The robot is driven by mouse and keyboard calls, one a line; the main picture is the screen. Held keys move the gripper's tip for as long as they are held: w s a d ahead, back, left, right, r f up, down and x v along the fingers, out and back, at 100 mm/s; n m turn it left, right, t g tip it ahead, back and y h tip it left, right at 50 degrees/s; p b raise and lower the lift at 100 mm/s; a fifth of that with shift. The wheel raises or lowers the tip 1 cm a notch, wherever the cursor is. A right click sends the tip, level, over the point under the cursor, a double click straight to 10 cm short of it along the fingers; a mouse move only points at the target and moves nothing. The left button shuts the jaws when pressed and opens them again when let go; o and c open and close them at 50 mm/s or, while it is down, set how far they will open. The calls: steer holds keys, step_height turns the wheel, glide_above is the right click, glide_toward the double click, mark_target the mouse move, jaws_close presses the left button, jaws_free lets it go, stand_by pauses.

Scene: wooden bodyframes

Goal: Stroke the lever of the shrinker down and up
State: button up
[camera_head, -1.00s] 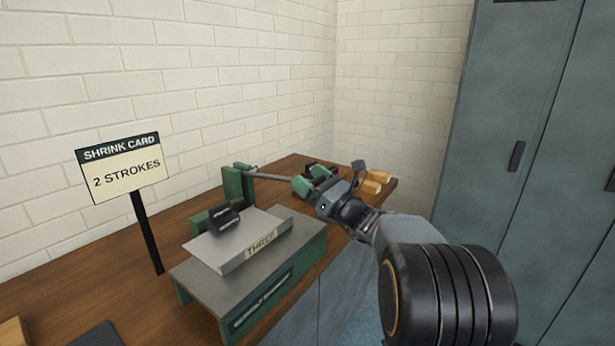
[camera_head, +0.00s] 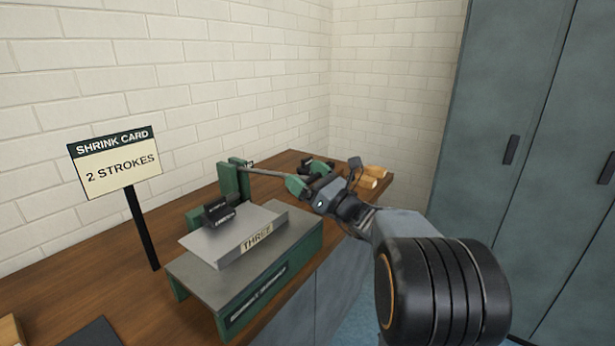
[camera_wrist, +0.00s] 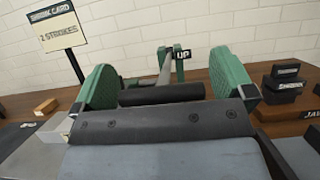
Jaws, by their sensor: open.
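The shrinker (camera_head: 200,280) is a green machine with a grey top on the bench. A bent grey metal piece labelled THREE (camera_head: 222,244) lies on it, under a black jaw block (camera_head: 219,211). The lever (camera_head: 270,173) is a thin grey rod running from the green uprights (camera_head: 229,181) toward my gripper (camera_head: 308,181). In the wrist view, the lever's black grip (camera_wrist: 160,94) lies crosswise between the two green fingers of my gripper (camera_wrist: 165,88). The fingers are open; contact with the grip cannot be told. A tag reading UP (camera_wrist: 182,55) shows beside the rod.
A sign reading SHRINK CARD, 2 STROKES (camera_head: 119,165) stands at left on the wooden bench (camera_head: 85,270). Wooden blocks (camera_head: 373,176) lie at the bench's far end beyond my gripper. Grey lockers (camera_head: 535,130) stand at right; a brick wall backs the bench.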

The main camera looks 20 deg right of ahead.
steer(key=v, duration=1.4)
steer(key=shift+r, duration=0.1)
